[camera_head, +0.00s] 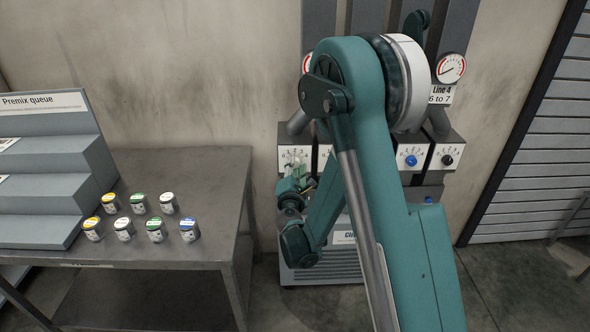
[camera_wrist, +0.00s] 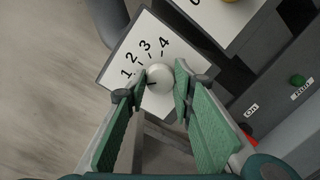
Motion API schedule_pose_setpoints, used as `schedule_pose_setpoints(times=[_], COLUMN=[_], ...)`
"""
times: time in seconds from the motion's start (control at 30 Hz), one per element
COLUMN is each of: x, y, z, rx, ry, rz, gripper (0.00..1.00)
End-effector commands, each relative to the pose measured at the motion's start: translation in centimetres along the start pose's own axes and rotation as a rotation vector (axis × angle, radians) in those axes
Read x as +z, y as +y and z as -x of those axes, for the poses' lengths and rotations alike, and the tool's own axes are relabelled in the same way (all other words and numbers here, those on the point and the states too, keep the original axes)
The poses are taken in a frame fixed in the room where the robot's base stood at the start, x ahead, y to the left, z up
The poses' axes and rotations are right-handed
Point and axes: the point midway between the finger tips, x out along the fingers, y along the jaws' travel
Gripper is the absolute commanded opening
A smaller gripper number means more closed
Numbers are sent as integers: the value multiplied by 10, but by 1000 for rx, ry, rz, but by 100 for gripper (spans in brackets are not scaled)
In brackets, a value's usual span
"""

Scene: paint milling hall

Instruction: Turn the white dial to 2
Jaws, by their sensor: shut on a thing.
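The white dial (camera_wrist: 159,77) sits on a white plate (camera_wrist: 117,55) marked 1, 2, 3 and 4 in the wrist view. A short dark mark on the dial points to the lower left, below the 1. Any figure there is hidden by my left finger. My gripper (camera_wrist: 162,80) has its green-padded fingers on both sides of the dial and is shut on it. In the head view my gripper (camera_head: 299,172) is at the leftmost dial box (camera_head: 288,136), covering part of its scale.
To the right in the head view are a blue dial (camera_head: 411,161) and a black dial (camera_head: 447,160). The wrist view shows a green button (camera_wrist: 297,79) beside On and Run labels. A table (camera_head: 190,173) with several small paint pots stands at left.

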Motion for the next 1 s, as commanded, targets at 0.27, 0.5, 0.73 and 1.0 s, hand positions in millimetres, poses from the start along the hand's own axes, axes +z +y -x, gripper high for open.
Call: schedule_pose_setpoints(times=[0.27, 0.5, 0.73, 1.0], x=[0, 0, 1, 1], y=[-1, -2, -2, -2], z=[0, 0, 0, 0], rx=[-15, -28, -39, -44], ry=[19, 36, 48, 56], rz=[-254, -477, -647, -753], gripper=[13, 13, 13, 13])
